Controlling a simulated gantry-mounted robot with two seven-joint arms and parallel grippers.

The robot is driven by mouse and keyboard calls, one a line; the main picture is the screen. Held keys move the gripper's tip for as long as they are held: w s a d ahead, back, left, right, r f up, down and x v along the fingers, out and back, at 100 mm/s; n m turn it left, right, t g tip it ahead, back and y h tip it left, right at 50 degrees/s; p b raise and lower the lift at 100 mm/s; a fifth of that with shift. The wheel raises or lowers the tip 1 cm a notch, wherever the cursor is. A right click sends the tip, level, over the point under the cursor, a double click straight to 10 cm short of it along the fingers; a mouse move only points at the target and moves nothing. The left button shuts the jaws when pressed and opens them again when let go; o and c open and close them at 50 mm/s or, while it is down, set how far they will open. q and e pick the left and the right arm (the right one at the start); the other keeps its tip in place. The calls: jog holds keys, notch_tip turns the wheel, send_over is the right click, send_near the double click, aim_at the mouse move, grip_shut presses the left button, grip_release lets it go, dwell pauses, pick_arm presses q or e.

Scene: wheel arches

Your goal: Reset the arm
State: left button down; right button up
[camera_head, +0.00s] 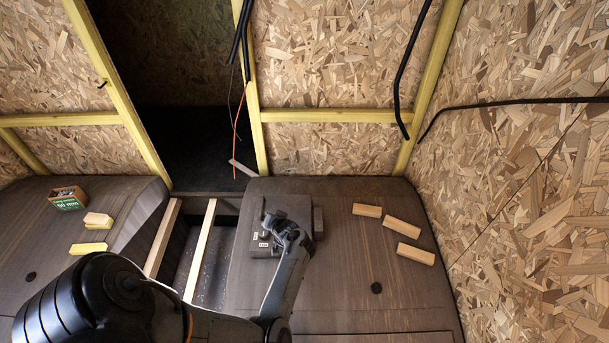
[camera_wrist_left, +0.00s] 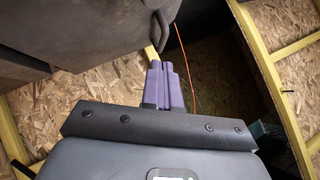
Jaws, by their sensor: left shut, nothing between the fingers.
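My left arm enters the head view from the lower left, and its wrist end is over the right-hand dark wheel arch (camera_head: 340,290). In the left wrist view, my left gripper (camera_wrist_left: 167,66) has its two purple fingers together, with nothing between them. Its fingertips are not clear in the head view. My right arm and gripper are not in view.
Several pale wood blocks (camera_head: 402,228) lie on the right arch. A green-labelled box (camera_head: 68,203) and more blocks (camera_head: 98,220) lie on the left arch (camera_head: 25,240). Wooden slats (camera_head: 200,250) span the gap. Black cables (camera_head: 410,65) hang near the back wall.

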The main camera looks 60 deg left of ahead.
pick_arm(q)
jog(key=s+a+f+m+g+p, duration=0.1)
jog(key=s+a, duration=0.1)
jog(key=s, duration=0.6)
notch_tip(320, 180, up, 7)
jog(key=s+a+m+t+y+p, duration=0.1)
jog(key=a+m+t+y+p, duration=0.1)
jog(key=m+y, duration=0.1)
jog(key=w+d+r+m+t+h+p, duration=0.1)
jog(key=w+d+r+m+t+h, duration=0.15)
jog(key=d, duration=0.55)
jog(key=w+d+r+m+t+h+p, duration=0.1)
jog(key=w+d+r+m+t+h, duration=0.2)
jog(key=d, duration=0.5)
jog(key=w+d+r+m+t+h+p, duration=0.1)
jog(key=w+d+r+m+h, duration=0.2)
jog(key=d, duration=0.6)
jog(key=s+d+r+g+h, duration=0.2)
jog(key=s+d+r, duration=0.1)
jog(key=d, duration=0.6)
jog(key=s+d+r+n+g+h, duration=0.1)
jog(key=s+d, duration=0.4)
jog(key=d, duration=0.5)
jog(key=shift+s+d+r+g+h, duration=0.25)
jog(key=shift+r+g+h, duration=0.4)
jog(key=shift+r+h, duration=0.5)
